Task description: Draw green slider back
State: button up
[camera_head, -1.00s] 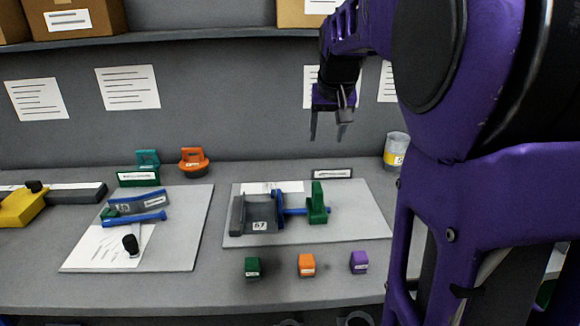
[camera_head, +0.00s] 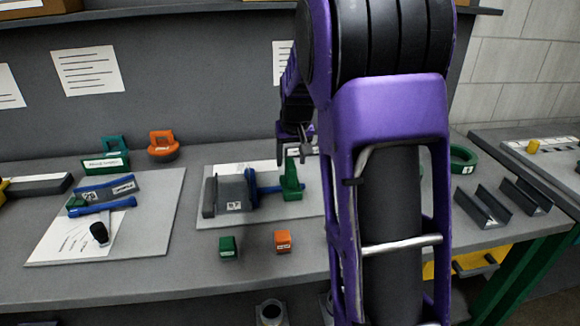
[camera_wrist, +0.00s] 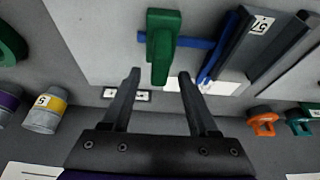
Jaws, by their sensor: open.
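The green slider (camera_head: 291,184) is an upright green block on a blue bar (camera_head: 266,188), at the right side of a grey fixture (camera_head: 234,192) labelled 57. The fixture lies on a light board. In the wrist view the green slider (camera_wrist: 161,45) stands just past my fingertips, in line with the space between them. My gripper (camera_wrist: 159,75) is open and empty. In the head view my gripper (camera_head: 295,158) hangs just above and behind the slider, partly hidden by my arm. I cannot tell whether a finger touches the slider.
A second board (camera_head: 155,240) with a blue and grey fixture lies to the left. Green (camera_head: 228,246) and orange (camera_head: 283,241) cubes sit in front. An orange handled piece (camera_head: 163,146) stands at the back. In the wrist view a yellow-banded can (camera_wrist: 45,113) stands at left.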

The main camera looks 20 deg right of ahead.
aim_at(291, 163)
jog(key=shift+x, duration=1.55)
jog(key=shift+c, duration=0.2)
grip_shut()
jog(key=shift+r, duration=0.1)
